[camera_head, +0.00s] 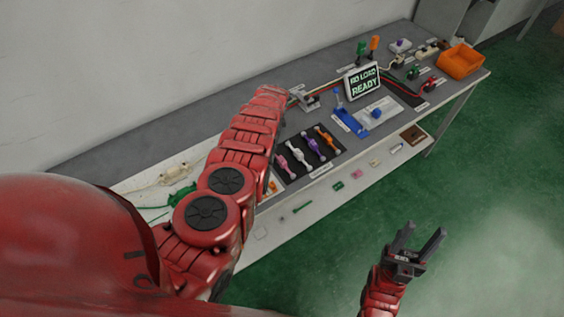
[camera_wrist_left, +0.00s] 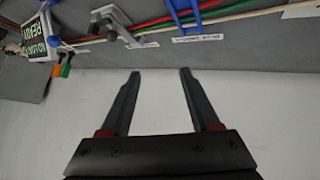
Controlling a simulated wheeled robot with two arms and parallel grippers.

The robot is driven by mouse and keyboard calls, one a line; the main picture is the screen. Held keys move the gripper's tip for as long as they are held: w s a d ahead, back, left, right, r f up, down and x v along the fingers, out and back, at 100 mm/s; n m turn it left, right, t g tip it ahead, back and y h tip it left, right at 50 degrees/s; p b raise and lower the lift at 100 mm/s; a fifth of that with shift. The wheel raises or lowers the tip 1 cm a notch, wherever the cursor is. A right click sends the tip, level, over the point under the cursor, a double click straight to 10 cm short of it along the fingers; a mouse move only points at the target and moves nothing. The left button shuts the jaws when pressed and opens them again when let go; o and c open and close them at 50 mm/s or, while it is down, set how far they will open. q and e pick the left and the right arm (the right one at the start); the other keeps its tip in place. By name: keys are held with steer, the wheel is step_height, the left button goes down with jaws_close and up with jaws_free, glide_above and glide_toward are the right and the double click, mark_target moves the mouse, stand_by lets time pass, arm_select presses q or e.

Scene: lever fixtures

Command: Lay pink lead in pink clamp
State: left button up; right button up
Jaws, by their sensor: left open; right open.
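A pink piece (camera_head: 281,163) lies with white, purple and orange ones on a black mat; I cannot tell whether it is the pink lead. A grey metal clamp-like fixture (camera_head: 305,99) stands at the back, and a similar one (camera_wrist_left: 118,27) shows in the left wrist view; no pink clamp can be made out. My left gripper (camera_wrist_left: 160,73) is open and empty over bare pale surface; in the head view my left arm hides it. My right gripper (camera_head: 423,236) is open and empty, beyond the table's front edge over the green floor.
A sign reading "NO LOAD READY" (camera_head: 362,82) stands behind a blue fixture (camera_head: 349,121). An orange bin (camera_head: 460,60) is at the far right. Red and green cables (camera_wrist_left: 160,25) cross the left wrist view. A wall borders the back.

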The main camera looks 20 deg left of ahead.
arm_select(q)
steer(key=s+d+r+n+g+h, duration=0.1)
steer(key=s+d+r+n+g, duration=0.2)
steer(key=s, duration=0.6)
steer(key=s+d+r+n+g+h, duration=0.1)
steer(key=s+d+r+g, duration=0.2)
steer(key=s+g, duration=0.4)
steer(key=t+b, duration=0.1)
steer(key=b, duration=0.6)
glide_above(282, 160)
step_height(282, 160, down, 7)
steer(key=f+p, duration=0.2)
steer(key=f, duration=0.2)
steer(key=shift+s+a+f+p, duration=0.1)
steer(key=shift+s+a+p, duration=0.2)
steer(key=shift+p, duration=0.1)
steer(key=shift+w+f, duration=0.15)
steer(key=shift+f, duration=0.35)
steer(key=shift+d+f+p, duration=0.15)
steer(key=shift+f+p, duration=0.35)
steer(key=shift+p, duration=0.1)
steer(key=shift+w+f+p, duration=0.15)
steer(key=shift+f+p, duration=0.2)
steer(key=shift+f, duration=0.35)
steer(key=shift+d+f+b, duration=0.15)
steer(key=shift+f+b, duration=0.15)
steer(key=shift+f, duration=1.1)
